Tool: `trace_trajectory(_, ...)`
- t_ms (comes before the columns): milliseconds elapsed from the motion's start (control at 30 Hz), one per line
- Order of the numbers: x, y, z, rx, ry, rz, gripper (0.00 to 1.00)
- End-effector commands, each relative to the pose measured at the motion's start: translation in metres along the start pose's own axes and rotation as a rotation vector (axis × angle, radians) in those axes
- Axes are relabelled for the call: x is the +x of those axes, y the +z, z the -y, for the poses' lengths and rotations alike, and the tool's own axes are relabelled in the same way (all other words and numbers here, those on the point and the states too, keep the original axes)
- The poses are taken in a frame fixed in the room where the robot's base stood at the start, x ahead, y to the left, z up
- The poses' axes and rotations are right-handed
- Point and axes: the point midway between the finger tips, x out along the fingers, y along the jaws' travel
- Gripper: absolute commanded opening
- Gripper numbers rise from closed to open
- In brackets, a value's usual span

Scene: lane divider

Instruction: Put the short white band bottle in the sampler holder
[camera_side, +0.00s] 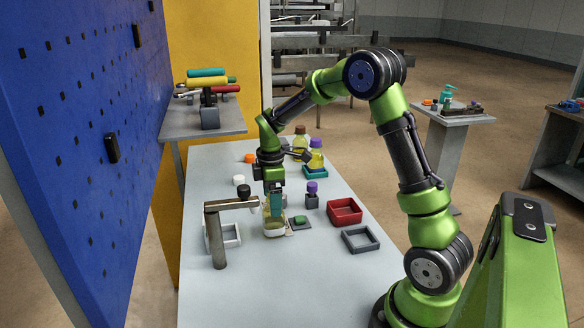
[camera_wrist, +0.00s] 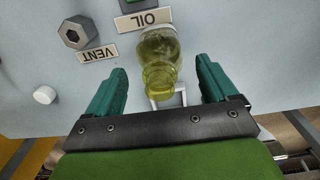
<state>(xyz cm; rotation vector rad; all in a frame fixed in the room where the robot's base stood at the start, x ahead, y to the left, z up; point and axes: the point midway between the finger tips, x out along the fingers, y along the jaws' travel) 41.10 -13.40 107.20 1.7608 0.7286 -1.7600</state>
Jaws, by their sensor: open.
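A short, clear bottle (camera_side: 273,226) with yellowish contents stands on the table under my gripper. A pale band shows around its lower part. In the wrist view, the bottle (camera_wrist: 158,47) has its neck towards me, between the two teal fingers. My gripper (camera_side: 274,204) is open, with its fingers reaching down around the bottle's top; I cannot tell if they touch it. In the wrist view, a gap shows on both sides of the neck between the fingers (camera_wrist: 158,88). No frame is readably marked as the sampler holder; square frames in white (camera_side: 238,238), red (camera_side: 344,212) and grey (camera_side: 360,240) stand nearby.
A bar on a post (camera_side: 219,240) stands close left of my gripper. Behind are a purple-capped bottle (camera_side: 316,155) in a teal holder (camera_side: 315,173) and a brown-capped bottle (camera_side: 300,145). OIL (camera_wrist: 143,20) and VENT (camera_wrist: 97,54) labels lie near the bottle. The front table is clear.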

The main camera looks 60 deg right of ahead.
Motion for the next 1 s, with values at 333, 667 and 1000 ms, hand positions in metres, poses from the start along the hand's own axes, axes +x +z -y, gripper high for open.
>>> trace_trajectory(333,-0.069,0.0,-0.001,0.0,0.002,-0.001,0.86)
trace_trajectory(667,-0.111,-0.009,0.033,0.131,0.055,-0.069,0.86)
trace_trajectory(1000,-0.162,-0.01,0.173,0.719,0.099,-0.441,0.86)
